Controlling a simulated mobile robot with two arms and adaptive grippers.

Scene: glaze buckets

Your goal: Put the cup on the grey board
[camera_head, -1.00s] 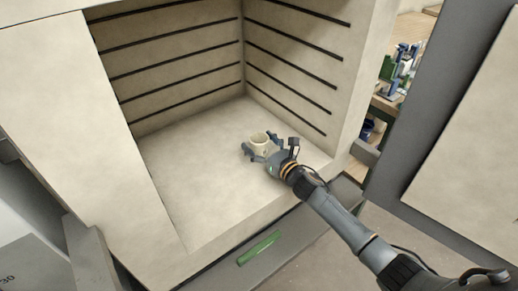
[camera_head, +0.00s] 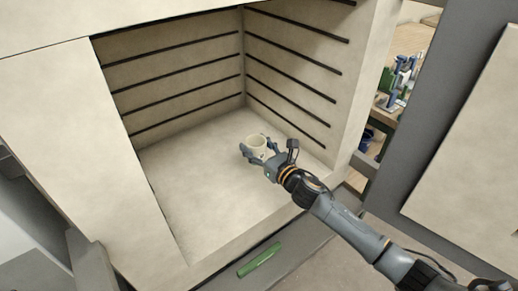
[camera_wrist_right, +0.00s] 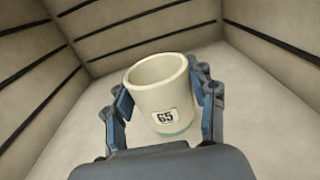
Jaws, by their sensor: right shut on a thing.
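The cup (camera_head: 257,143) is cream-coloured and stands inside the kiln, over the pale floor. In the right wrist view the cup (camera_wrist_right: 163,92) carries a label reading 65 and a teal band near its base. My right gripper (camera_head: 258,154) reaches in from the lower right, and its fingers close on both sides of the cup; the wrist view shows the gripper (camera_wrist_right: 165,105) pressing it from left and right. I cannot tell whether the cup's base touches the floor. No grey board can be picked out with certainty. My left gripper is not in view.
The kiln floor (camera_head: 205,185) is clear around the cup. Grooved walls (camera_head: 170,75) enclose it at the back and sides. The open door (camera_head: 450,120) stands at the right.

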